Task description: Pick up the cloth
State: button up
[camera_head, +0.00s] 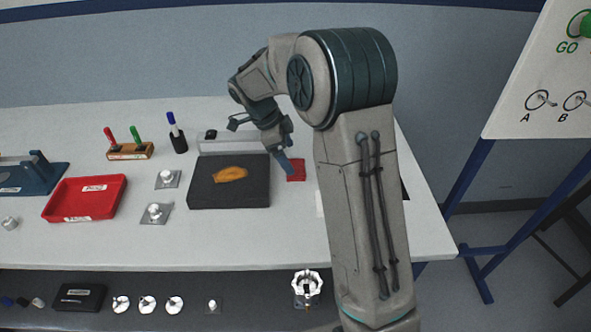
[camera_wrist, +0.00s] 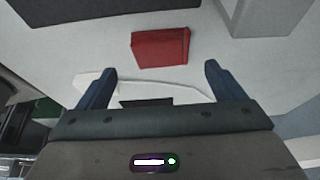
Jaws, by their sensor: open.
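A small red square (camera_head: 297,171), which looks like a folded cloth, lies flat on the white table just right of the dark plate. In the wrist view the red cloth (camera_wrist: 160,47) lies ahead of the fingertips, roughly centred between them, with a visible thick edge. My gripper (camera_head: 285,163) points down close to its left side in the head view. In the wrist view my gripper (camera_wrist: 158,76) has its two blue fingers wide apart, with no object held. The height of the tips above the table is hard to tell.
An orange, soft-looking piece (camera_head: 231,174) lies on the dark plate (camera_head: 229,198). A red tray (camera_head: 84,216), a marker stand (camera_head: 130,153) and a dark pen cup (camera_head: 179,144) stand to the left. A flat white item (camera_wrist: 188,84) shows by my fingers. The table's front is mostly clear.

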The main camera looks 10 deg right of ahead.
aim_at(297, 167)
jog(key=x, duration=0.5)
jog(key=shift+a+p, duration=0.2)
jog(key=shift+p, duration=0.15)
jog(key=c, duration=1.1)
jog(key=shift+o, duration=0.2)
jog(key=shift+r, duration=0.15)
jog(key=shift+r, duration=0.3)
jog(key=r, duration=0.3)
jog(key=shift+s+r+b, duration=0.35)
jog(key=shift+b, duration=0.05)
jog(key=s+d+r+b, duration=0.1)
jog(key=s+d+r, duration=0.1)
jog(key=s+r, duration=0.4)
jog(key=s, duration=0.4)
jog(key=shift+s+d+r, duration=0.25)
jog(key=shift+s, duration=0.1)
jog(key=shift+o, duration=0.5)
jog(key=shift+w+f, duration=0.1)
